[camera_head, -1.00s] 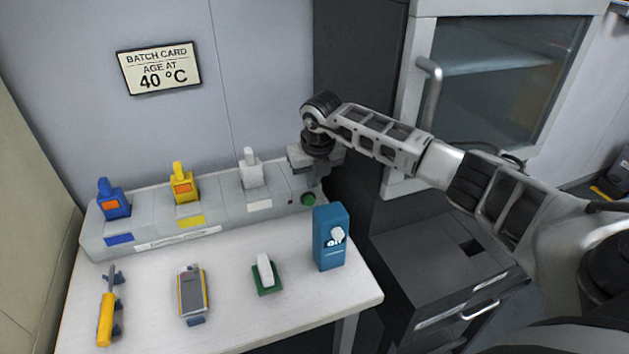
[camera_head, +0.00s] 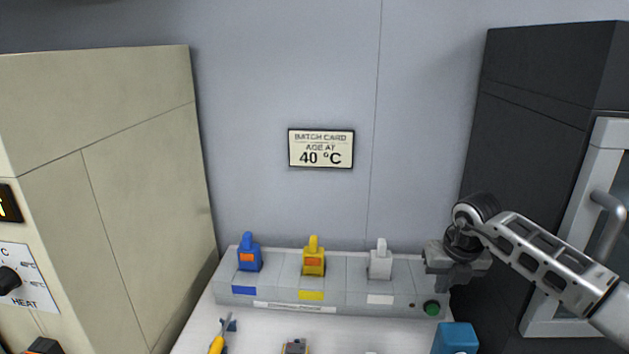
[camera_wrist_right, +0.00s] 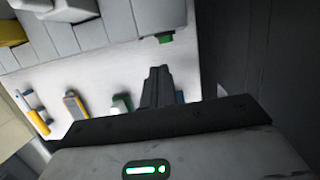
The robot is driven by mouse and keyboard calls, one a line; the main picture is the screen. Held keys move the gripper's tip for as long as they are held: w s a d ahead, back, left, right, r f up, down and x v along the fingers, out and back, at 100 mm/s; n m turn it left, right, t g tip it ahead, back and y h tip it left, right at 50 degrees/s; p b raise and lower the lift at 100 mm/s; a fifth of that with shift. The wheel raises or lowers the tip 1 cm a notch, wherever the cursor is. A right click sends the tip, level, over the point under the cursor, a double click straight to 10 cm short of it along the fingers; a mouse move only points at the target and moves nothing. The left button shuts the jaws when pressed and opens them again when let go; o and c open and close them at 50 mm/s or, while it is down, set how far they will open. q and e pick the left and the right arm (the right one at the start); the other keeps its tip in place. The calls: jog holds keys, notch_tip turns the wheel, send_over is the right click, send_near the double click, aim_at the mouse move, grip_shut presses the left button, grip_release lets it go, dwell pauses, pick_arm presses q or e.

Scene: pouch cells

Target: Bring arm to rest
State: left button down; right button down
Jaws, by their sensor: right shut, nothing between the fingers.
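My right gripper (camera_head: 450,284) is shut and empty, pointing down over the right end of the grey bench unit, beside the round green button (camera_head: 432,308). Its closed fingers show in the right wrist view (camera_wrist_right: 158,72), with the green button (camera_wrist_right: 165,38) just beyond them. I cannot tell whether the fingers touch the button. My right arm (camera_head: 550,258) reaches in from the right edge. My left gripper is in neither view.
The grey unit (camera_head: 345,300) carries blue (camera_head: 249,254), yellow (camera_head: 314,258) and white (camera_head: 380,262) handled pieces. A blue box (camera_head: 456,338) stands in front. A beige cabinet (camera_head: 110,180) is left, a dark cabinet (camera_head: 535,150) right. A batch card (camera_head: 321,148) reads 40 °C.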

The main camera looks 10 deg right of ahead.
jog(key=s+a+n+t+y, duration=0.2)
jog(key=a+y, duration=0.7)
jog(key=a, duration=1.1)
jog(key=s+a+r+m+t+y, duration=0.3)
jog(key=a+r+m+t+y, duration=0.35)
jog(key=r+m+t, duration=0.35)
jog(key=s+d+f+m+t+h, duration=0.1)
jog(key=s+d+f+m+h, duration=0.2)
jog(key=d+m+h, duration=0.6)
jog(key=s+d+f+m+h, duration=0.2)
jog(key=d+f+m+h, duration=0.25)
jog(key=m+h, duration=0.5)
jog(key=s+f+m+g+y, duration=0.25)
jog(key=s+f+g, duration=0.35)
jog(key=s, duration=0.5)
jog(key=s+f+m+g+y, duration=0.1)
jog(key=s+f+m+g, duration=0.2)
jog(key=s+f+g, duration=0.55)
jog(key=w+a+f+t+y, duration=0.2)
jog(key=w+a+f+t, duration=0.1)
jog(key=f+t, duration=0.4)
jog(key=shift+a+n+t, duration=0.4)
jog(key=shift+t, duration=0.45)
